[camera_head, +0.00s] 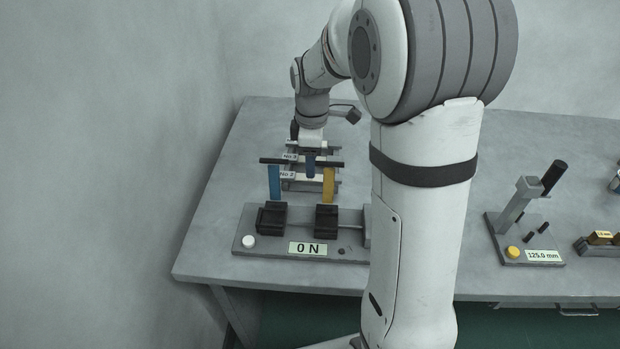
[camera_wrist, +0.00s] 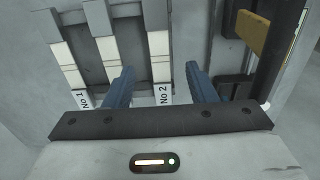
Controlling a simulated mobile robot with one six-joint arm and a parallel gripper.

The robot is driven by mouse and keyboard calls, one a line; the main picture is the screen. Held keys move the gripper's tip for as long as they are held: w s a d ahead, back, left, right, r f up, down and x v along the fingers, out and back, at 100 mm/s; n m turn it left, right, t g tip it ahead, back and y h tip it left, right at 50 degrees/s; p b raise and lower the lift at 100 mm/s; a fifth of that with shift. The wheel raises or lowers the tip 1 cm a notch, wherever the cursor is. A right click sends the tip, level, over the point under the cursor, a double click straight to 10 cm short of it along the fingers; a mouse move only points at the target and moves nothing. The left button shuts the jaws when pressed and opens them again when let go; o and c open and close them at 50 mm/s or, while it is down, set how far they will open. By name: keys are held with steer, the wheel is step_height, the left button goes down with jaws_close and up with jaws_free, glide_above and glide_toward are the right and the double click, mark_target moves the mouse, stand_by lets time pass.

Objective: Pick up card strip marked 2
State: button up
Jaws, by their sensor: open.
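The card strip marked 2 (camera_wrist: 159,46) lies on a dark rack in the wrist view, a pale strip with its "No 2" label at the near end. My gripper (camera_wrist: 158,72) is open. Its two blue fingers appear one on each side of this strip, apart from each other, with nothing seen held between them. I cannot tell how high they are above it. In the head view my gripper (camera_head: 311,163) is over the rack, and the "No 2" label (camera_head: 288,174) shows at left.
A strip marked No 1 (camera_wrist: 65,58) lies left of the fingers, with another pale strip (camera_wrist: 106,46) between. A tester reading "0 N" (camera_head: 308,248), with blue and yellow uprights, stands in front of the rack. A gauge reading 125.0 mm (camera_head: 543,255) is at right.

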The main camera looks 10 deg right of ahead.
step_height(320, 180, down, 4)
steer(key=shift+r, duration=0.1)
steer(key=c, duration=1.1)
